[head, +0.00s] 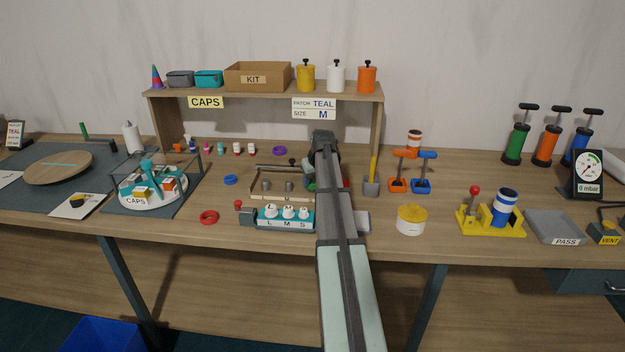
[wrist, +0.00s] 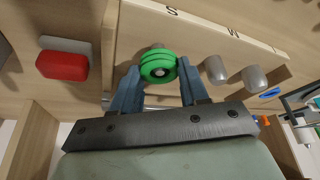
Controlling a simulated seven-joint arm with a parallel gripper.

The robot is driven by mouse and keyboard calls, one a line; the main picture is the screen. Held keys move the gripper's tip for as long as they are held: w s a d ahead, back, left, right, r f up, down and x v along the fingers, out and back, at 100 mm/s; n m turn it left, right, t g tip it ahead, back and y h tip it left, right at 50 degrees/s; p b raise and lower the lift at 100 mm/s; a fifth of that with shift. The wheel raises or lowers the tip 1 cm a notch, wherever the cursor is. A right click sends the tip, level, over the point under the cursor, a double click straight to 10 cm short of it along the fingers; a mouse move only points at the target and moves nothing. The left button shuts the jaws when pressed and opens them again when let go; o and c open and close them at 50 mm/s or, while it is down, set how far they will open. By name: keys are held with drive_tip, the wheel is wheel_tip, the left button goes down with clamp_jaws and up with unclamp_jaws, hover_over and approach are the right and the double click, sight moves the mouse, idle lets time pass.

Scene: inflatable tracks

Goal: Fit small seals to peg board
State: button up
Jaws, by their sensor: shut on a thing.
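In the wrist view my gripper (wrist: 158,70) is shut on a green seal (wrist: 152,57), a grooved ring with a pale grey spot in its centre. The seal is at the S end of the wooden peg board (wrist: 205,38), over the peg there. I cannot tell how far down the peg it sits. Two other grey pegs (wrist: 215,69) (wrist: 256,78) stand bare to its right. In the head view the peg board (head: 280,195) shows left of my arm, which hides the S end and most of my gripper. Loose rings are blue (head: 231,180), red (head: 209,217) and purple (head: 280,150).
A teal block (head: 285,222) with white knobs marked L, M, S stands in front of the board. A red pad (wrist: 62,65) is left of my gripper in the wrist view. The shelf (head: 265,92) is behind.

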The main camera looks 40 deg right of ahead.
drive_tip(key=shift+f, duration=0.9)
drive_tip(key=o, duration=1.1)
drive_tip(key=v, duration=1.3)
drive_tip(key=shift+s+r, duration=0.2)
drive_tip(key=shift+r, duration=0.15)
